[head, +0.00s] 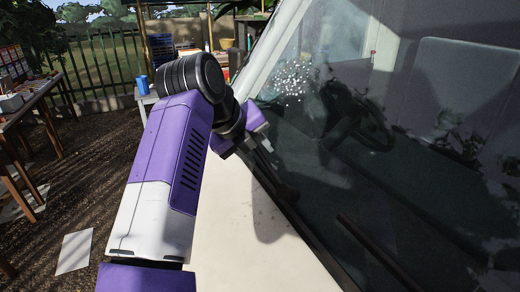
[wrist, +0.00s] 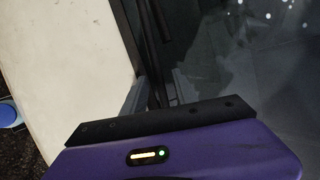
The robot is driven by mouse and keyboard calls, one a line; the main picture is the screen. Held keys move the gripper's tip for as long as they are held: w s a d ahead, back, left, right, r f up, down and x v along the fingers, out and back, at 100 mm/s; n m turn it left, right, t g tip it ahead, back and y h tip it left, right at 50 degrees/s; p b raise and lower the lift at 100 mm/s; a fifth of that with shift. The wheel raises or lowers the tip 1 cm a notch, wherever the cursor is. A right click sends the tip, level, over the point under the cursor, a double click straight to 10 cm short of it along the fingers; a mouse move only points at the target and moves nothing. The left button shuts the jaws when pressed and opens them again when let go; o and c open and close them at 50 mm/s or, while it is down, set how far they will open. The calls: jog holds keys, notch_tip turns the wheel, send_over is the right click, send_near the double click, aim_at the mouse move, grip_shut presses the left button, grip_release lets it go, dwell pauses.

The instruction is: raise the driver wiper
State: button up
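The driver wiper is a thin dark bar (wrist: 154,50) running up the wrist view, along the border between the pale body panel and the dark windshield. It lies in line with the gap between my fingers. I cannot tell how deep it sits between them. My gripper (wrist: 158,92) shows two grey fingers spread apart, one each side of the bar. In the head view my gripper (head: 262,145) is at the lower left edge of the windshield (head: 440,150), on the steering wheel's side. My purple gripper body partly hides the wiper there.
A second dark wiper (head: 380,254) lies low on the glass, nearer the camera. The steering wheel (head: 366,122) shows through the windshield. The white truck body (head: 225,240) is close below my arm. A wooden table (head: 28,105) stands far left, with open ground between.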

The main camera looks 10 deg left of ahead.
jog(key=shift+w+d+f, duration=0.2)
jog(key=shift+w+f, duration=0.15)
jog(key=shift+f, duration=0.25)
grip_shut()
dwell(1.1)
